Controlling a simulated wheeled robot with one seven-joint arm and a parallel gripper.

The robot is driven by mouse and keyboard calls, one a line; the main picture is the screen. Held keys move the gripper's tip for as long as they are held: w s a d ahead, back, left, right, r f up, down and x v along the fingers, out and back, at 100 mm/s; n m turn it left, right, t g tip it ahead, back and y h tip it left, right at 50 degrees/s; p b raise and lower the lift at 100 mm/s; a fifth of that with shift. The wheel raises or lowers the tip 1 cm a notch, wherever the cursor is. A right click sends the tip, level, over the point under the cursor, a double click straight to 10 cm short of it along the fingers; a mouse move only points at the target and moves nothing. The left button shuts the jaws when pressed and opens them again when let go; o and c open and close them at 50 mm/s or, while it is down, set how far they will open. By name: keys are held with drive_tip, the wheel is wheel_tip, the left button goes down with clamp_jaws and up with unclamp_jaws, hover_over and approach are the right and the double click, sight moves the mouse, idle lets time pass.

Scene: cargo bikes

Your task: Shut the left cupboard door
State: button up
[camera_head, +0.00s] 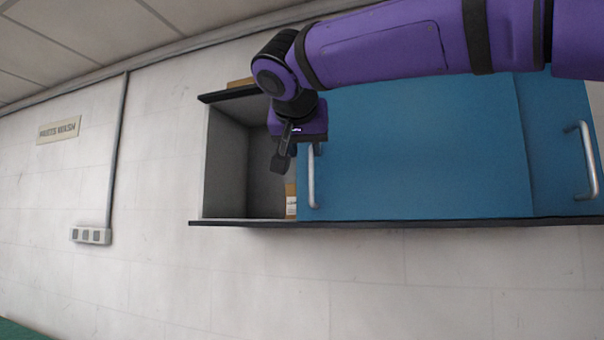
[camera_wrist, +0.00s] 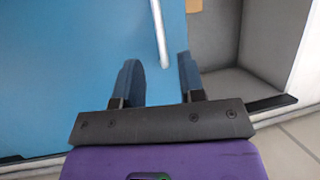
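The left cupboard door (camera_head: 420,150) is a blue panel on a wall cupboard (camera_head: 400,222), with a vertical metal handle (camera_head: 312,180) near its left edge. The cupboard's left section (camera_head: 232,165) stands open beside that edge. My gripper (camera_head: 279,160) is in front of the opening, close to the handle's upper part. In the wrist view my gripper (camera_wrist: 158,60) is open, and the end of the handle (camera_wrist: 158,30) appears between its two fingertips. Whether a finger touches the handle cannot be told. My arm hides the door's upper edge.
A second blue door (camera_head: 560,140) with its own handle (camera_head: 588,160) is at the right. A small box (camera_head: 291,200) shows inside the open section. A socket strip (camera_head: 91,235) and a sign (camera_head: 59,130) are on the wall. The wall below the cupboard is clear.

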sight(311, 171)
drive_tip(key=x, duration=0.9)
drive_tip(key=shift+w+f, duration=0.2)
drive_tip(key=shift+w, duration=0.1)
drive_tip(key=shift+c, duration=0.5)
clamp_jaws()
